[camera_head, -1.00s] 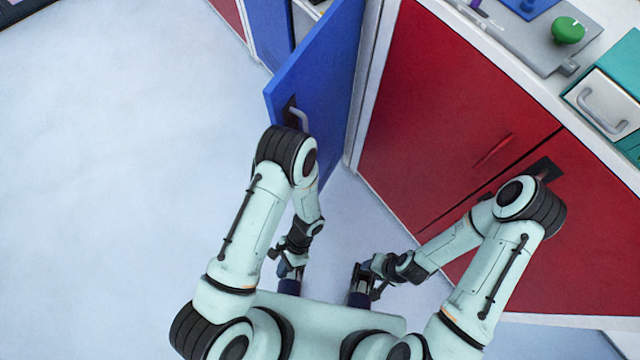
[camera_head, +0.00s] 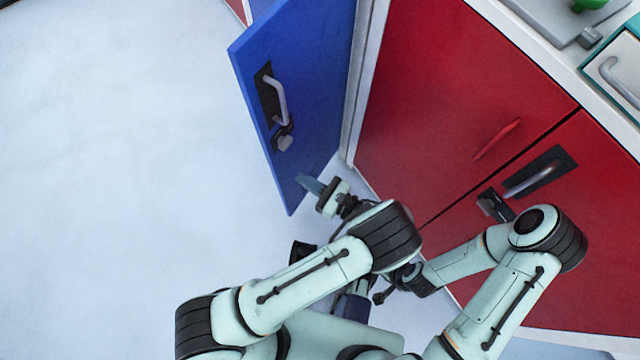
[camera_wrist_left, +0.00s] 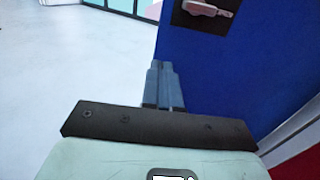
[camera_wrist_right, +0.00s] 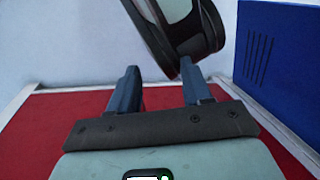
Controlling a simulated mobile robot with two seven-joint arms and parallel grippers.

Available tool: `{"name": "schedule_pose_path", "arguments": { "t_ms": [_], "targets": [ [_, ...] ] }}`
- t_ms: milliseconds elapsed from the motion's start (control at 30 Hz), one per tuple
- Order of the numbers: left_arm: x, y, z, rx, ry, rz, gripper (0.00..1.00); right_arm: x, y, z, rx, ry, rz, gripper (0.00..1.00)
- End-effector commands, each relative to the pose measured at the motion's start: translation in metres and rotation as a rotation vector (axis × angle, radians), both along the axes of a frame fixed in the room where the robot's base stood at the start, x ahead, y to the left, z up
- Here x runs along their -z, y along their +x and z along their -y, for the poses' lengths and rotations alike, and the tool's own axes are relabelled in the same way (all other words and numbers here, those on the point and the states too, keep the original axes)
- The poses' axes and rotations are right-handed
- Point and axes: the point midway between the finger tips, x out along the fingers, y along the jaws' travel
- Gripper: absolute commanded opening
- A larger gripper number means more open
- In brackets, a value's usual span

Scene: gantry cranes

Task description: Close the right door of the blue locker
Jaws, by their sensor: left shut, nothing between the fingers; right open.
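The blue locker's right door (camera_head: 310,80) stands open, swung out from the cabinet front into the room. It has a grey handle (camera_head: 279,100) on a black plate and a latch below it. My left gripper (camera_head: 310,184) is shut and empty by the lower part of the door; whether it touches cannot be told. In the left wrist view the shut fingers (camera_wrist_left: 162,86) are in front of the blue door (camera_wrist_left: 240,75). My right gripper (camera_wrist_right: 160,88) is open and empty in the right wrist view; in the head view it is mostly hidden by my left arm.
A red cabinet (camera_head: 450,80) with two doors and handles stands to the right of the blue door, close to my right arm. A counter with a green knob (camera_head: 588,4) tops it. The pale floor (camera_head: 120,150) at left is clear.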

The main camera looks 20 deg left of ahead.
Motion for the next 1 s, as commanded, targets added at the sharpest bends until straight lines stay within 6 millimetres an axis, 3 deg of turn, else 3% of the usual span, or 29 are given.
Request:
{"name": "schedule_pose_path", "arguments": {
  "t_ms": [200, 400, 1000],
  "targets": [
    [0.001, 0.012, -0.043, -0.003, -0.001, -0.001, 0.0, 0.005, 0.005, 0.003, 0.006, -0.006, 0.012, 0.49],
    [0.001, 0.019, -0.065, -0.001, -0.002, -0.001, 0.0, 0.008, 0.009, 0.005, 0.011, -0.012, 0.024, 0.49],
    [0.001, 0.02, -0.072, 0.002, -0.002, -0.002, 0.0, 0.008, 0.01, 0.005, 0.011, -0.013, 0.026, 0.49]
  ]
}}
